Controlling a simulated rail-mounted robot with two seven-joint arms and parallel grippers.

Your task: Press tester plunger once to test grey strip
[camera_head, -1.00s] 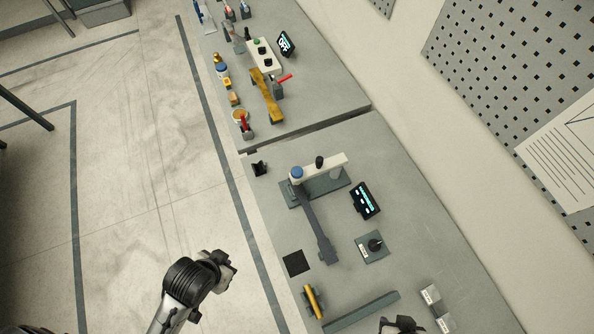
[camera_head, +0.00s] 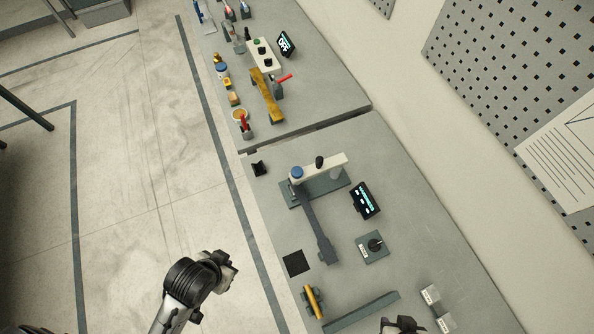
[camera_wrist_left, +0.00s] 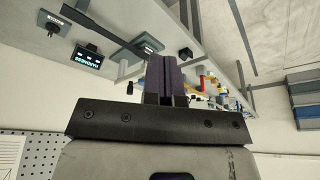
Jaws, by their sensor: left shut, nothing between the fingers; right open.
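The tester (camera_head: 330,172) has a dark base, a cream arm and a blue-topped plunger (camera_head: 297,173). A long dark grey strip (camera_head: 314,226), widened at its far end, runs from the tester's base toward the front; its end by the plunger is partly hidden. A black screen (camera_head: 365,201) beside the tester is lit, and the left wrist view shows "HARDNESS" on it (camera_wrist_left: 87,57). My left gripper (camera_wrist_left: 166,75) is shut and empty, apart from the tester. My right gripper (camera_head: 402,325) is open at the bottom edge, partly cut off, away from the tester.
A dark square pad (camera_head: 296,263), a small plate with a black knob (camera_head: 373,246), a yellow piece on a stand (camera_head: 314,301), a long grey-green bar (camera_head: 361,313) and pale blocks (camera_head: 436,305) lie nearer the front. Another bench with a yellow strip (camera_head: 267,95) is behind. Bare bench lies right of the screen.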

